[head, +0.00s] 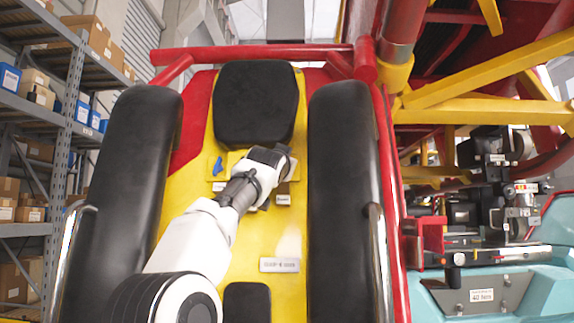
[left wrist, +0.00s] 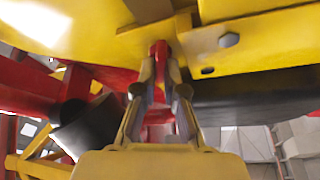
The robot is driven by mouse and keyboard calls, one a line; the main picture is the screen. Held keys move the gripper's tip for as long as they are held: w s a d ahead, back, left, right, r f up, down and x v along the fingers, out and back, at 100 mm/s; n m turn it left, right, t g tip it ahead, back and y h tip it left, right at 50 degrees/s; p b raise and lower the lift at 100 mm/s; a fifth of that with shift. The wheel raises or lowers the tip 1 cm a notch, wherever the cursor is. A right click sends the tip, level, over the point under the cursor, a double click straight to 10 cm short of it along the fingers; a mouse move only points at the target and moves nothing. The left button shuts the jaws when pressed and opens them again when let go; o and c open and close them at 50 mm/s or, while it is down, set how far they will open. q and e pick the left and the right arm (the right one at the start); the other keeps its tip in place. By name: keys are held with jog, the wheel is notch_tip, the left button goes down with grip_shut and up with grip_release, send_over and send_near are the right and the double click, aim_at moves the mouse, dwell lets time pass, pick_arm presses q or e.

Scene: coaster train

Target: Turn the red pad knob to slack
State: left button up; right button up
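My left arm reaches up the yellow seat back (head: 280,225), and its left gripper (head: 272,157) is at the yellow bracket below the black head pad (head: 256,105). In the left wrist view, the fingers of my left gripper (left wrist: 160,75) come close together on both sides of the red pad knob (left wrist: 159,52), which sits under a yellow part (left wrist: 100,38). They appear shut on it. In the head view the red knob is hidden by the gripper. A blue knob (head: 217,166) is on the left of the bracket. My right gripper is not in view.
Black side bolsters (head: 340,170) flank the seat back, with a red bar (head: 250,53) above. A small plate (head: 279,265) is on the seat back. Shelves with boxes (head: 75,110) stand at left. Yellow beams (head: 480,75) and dark machinery (head: 485,215) are at right.

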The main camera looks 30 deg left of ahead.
pick_arm(q)
jog(key=o, duration=0.4)
jog(key=shift+f, duration=0.3)
jog(key=shift+w, duration=0.15)
jog(key=shift+a, duration=0.15)
jog(key=v, duration=0.7)
jog(key=shift+s, duration=0.2)
jog(key=shift+w+f, duration=0.1)
